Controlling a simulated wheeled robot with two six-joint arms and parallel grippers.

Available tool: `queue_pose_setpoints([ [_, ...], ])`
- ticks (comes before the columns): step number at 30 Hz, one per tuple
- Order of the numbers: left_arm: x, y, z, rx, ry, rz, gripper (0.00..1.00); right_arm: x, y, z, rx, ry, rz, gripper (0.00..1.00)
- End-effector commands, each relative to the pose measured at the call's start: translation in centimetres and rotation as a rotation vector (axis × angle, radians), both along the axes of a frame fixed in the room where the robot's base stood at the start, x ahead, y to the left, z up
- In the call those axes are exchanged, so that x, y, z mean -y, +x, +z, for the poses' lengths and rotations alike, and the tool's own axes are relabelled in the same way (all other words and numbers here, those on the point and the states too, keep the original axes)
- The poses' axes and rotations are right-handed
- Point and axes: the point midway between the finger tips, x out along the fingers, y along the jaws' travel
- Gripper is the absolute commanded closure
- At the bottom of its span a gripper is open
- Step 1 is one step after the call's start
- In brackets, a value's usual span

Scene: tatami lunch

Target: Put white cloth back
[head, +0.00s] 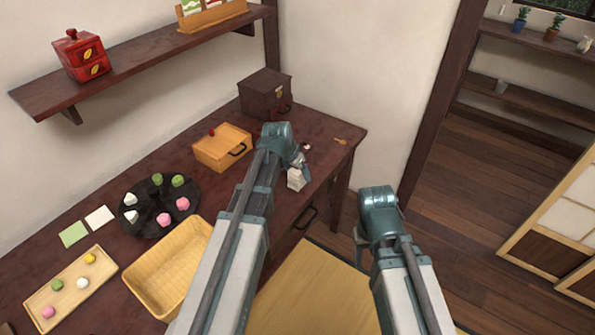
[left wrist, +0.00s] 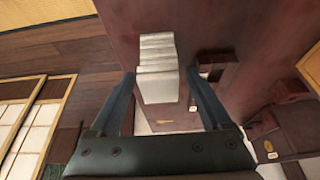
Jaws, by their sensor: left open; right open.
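A folded white cloth (head: 296,181) lies near the front edge of the dark red table (head: 222,98), toward its right end. In the left wrist view the cloth (left wrist: 158,84) shows a rippled part and a flat part. My left gripper (head: 301,168) is open at the cloth, with one finger on each side of it in the left wrist view (left wrist: 160,76). The fingers look apart from the cloth. My right gripper (head: 361,238) is open and empty, beyond the table's front edge; its fingers are partly hidden by its wrist.
A yellow box (head: 222,148) and a dark case (head: 265,94) stand behind my left arm. A black tray (head: 160,221) of sweets, an empty woven basket (head: 150,262), a wooden tray (head: 56,300) and flat green (head: 74,234) and white (head: 99,218) squares lie left. A drawer handle (head: 304,217) is below.

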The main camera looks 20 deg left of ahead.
Motion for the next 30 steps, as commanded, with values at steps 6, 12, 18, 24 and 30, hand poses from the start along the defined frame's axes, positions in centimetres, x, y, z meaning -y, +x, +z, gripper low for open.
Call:
queue_pose_setpoints([
  [6, -0.4, -1.1, 3.2, 0.000, 0.000, 0.001, 0.18, 0.0, 0.0, 3.2, 0.000, 0.000, 0.000, 0.50],
  [12, -0.8, -2.3, 6.2, 0.000, 0.000, 0.001, 0.18, 0.0, 0.0, 6.2, 0.000, 0.000, -0.001, 0.50],
  [18, -1.2, -3.4, 9.1, -0.001, 0.000, 0.000, 0.18, 0.0, 0.0, 9.1, 0.000, 0.000, -0.001, 0.50],
  [24, -1.5, -4.0, 10.4, 0.000, 0.000, 0.000, 0.18, 0.0, 0.0, 10.4, 0.000, 0.000, -0.001, 0.50],
  [30, -0.8, -4.5, 10.3, -0.010, 0.001, -0.004, 0.18, 0.0, 0.0, 10.4, 0.000, 0.000, -0.001, 0.50],
])
